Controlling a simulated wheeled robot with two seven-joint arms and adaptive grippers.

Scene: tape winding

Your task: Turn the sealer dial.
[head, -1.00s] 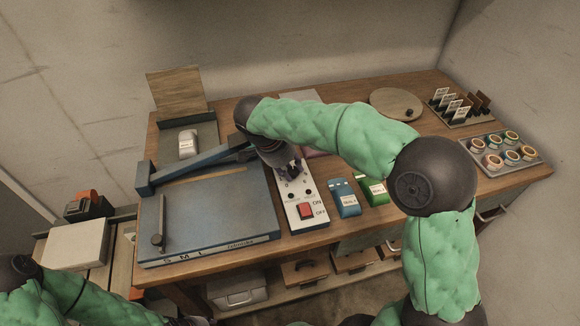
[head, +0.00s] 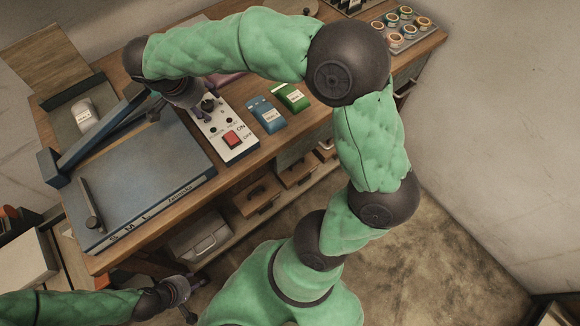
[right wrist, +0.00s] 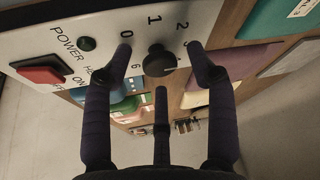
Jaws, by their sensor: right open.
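The sealer's white control panel (head: 222,128) lies beside the blue-grey sealer (head: 140,185) and carries a red power switch (head: 231,139). In the right wrist view the dark round dial (right wrist: 158,61) sits on the panel among printed numbers. My right gripper (head: 207,103) is over the panel's far end in the head view. In the right wrist view its open fingers (right wrist: 160,58) stand on either side of the dial, with a gap on each side. A third finger shows below the dial. My left gripper (head: 188,295) is low in the head view, away from the table; its opening is unclear.
Blue (head: 266,115) and green (head: 291,97) labelled packs lie right of the panel. The sealer's long blue arm (head: 105,130) slants behind its bed. A tray of round tape rolls (head: 407,25) is at the far right. Drawers and a grey case (head: 202,242) are under the tabletop.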

